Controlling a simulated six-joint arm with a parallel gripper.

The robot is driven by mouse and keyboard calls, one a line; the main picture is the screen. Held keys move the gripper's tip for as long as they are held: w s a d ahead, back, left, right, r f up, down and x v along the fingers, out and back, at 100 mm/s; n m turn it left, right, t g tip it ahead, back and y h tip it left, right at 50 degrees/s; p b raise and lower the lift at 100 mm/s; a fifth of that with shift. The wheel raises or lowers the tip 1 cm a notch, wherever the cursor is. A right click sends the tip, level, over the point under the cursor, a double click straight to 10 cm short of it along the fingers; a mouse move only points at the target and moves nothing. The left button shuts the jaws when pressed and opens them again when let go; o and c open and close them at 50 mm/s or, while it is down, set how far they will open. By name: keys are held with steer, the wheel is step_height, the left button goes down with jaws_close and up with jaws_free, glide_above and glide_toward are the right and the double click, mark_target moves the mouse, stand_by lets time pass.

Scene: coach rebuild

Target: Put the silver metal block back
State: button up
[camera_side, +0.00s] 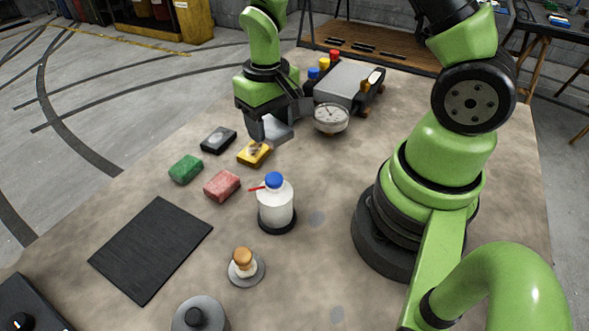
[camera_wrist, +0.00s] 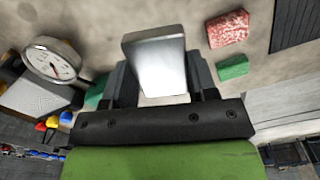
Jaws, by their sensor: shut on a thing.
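The silver metal block (camera_wrist: 157,60) is between my gripper's fingers (camera_wrist: 160,82) in the wrist view, and my gripper is shut on it. In the side view the block (camera_side: 280,132) shows as a grey shape beside the fingers of my gripper (camera_side: 266,127), partly hidden by them. My gripper points down over the table, behind the yellow block (camera_side: 252,156). I cannot tell how far the silver block is above the table.
A dial gauge (camera_side: 331,119) stands close right of my gripper. A black block (camera_side: 218,139), green block (camera_side: 186,169) and red block (camera_side: 222,185) lie to the left. A white bottle (camera_side: 275,206) stands in front. A dark mat (camera_side: 152,248) lies bare at front left.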

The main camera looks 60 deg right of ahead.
steer(key=s+d, duration=0.3)
glide_above(295, 171)
steer(key=shift+m, duration=0.4)
step_height(295, 171, down, 6)
steer(key=shift+s+r, duration=0.1)
steer(key=shift+r, duration=0.15)
steer(key=shift+f, duration=2.2)
steer(key=shift+f, duration=0.15)
steer(key=o, duration=1.1)
steer(key=shift+o, duration=0.2)
